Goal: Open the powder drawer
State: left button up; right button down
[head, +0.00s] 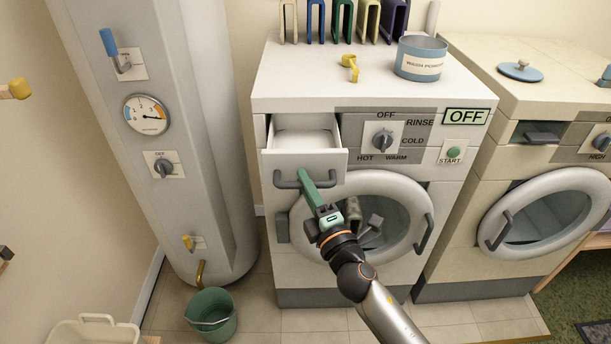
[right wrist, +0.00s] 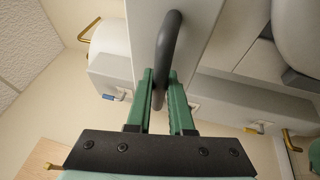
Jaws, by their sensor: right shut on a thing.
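The powder drawer (head: 305,152) is at the top left of the front washing machine in the head view. It is pulled out, and its inside looks empty. Its dark grey bar handle (head: 288,184) runs across the drawer front. My right gripper (head: 304,177) is at the handle, with its green fingers around the bar. In the right wrist view the two fingers (right wrist: 160,82) are shut on the handle (right wrist: 168,50). My left gripper is not in view.
The round washer door (head: 425,232) is just below the drawer. A powder tin (head: 420,58) and a yellow object (head: 350,66) stand on the washer top. A boiler tank (head: 185,120) stands left; a green bucket (head: 211,312) is on the floor.

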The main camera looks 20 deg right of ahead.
jog(key=c, duration=0.8)
grip_release()
jog(key=b+v, duration=0.3)
jog(key=v, duration=0.9)
jog(key=shift+s+b, duration=0.3)
jog(key=shift+b, duration=0.1)
jog(key=shift+f, duration=0.1)
